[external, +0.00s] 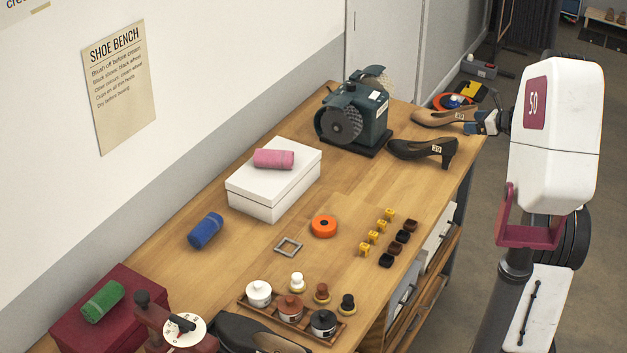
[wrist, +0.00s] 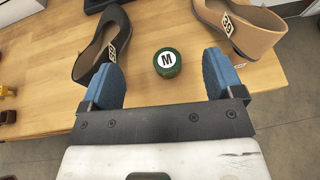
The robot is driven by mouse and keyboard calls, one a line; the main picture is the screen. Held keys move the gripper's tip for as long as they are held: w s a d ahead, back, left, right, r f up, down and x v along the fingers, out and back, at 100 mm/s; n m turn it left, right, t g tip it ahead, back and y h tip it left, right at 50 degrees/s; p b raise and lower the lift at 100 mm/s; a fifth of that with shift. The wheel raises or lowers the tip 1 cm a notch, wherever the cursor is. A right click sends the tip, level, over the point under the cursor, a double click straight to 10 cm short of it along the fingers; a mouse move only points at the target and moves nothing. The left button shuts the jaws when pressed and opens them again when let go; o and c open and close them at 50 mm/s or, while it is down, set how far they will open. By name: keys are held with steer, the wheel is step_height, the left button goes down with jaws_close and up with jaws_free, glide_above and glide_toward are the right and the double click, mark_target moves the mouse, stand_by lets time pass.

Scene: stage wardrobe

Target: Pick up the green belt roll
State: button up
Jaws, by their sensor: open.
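A green cylinder-shaped roll (external: 102,301) lies on its side on a dark red box at the lower left in the external view. In the wrist view, a short round green thing (wrist: 167,64) with a white "M" label stands on the bench between two shoes; I cannot tell whether this is the belt roll. It does not show clearly in the external view. My gripper (external: 481,124) is at the bench's far right end. Its blue fingers (wrist: 163,76) are wide apart and empty, one to each side of the green "M" thing, which appears beyond them.
A black heeled shoe (external: 423,151) and a tan shoe (external: 440,117) flank the green "M" thing closely. A dark green machine (external: 353,116) stands behind them. A white box (external: 273,185) with a pink roll (external: 273,159), a blue roll (external: 206,230) and an orange ring (external: 323,226) are farther along.

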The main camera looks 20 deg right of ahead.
step_height(320, 180, down, 8)
steer(key=shift+f, duration=0.1)
steer(key=shift+x, duration=1.25)
steer(key=shift+w+a, duration=0.1)
steer(key=shift+x, duration=2.5)
steer(key=shift+c, duration=0.2)
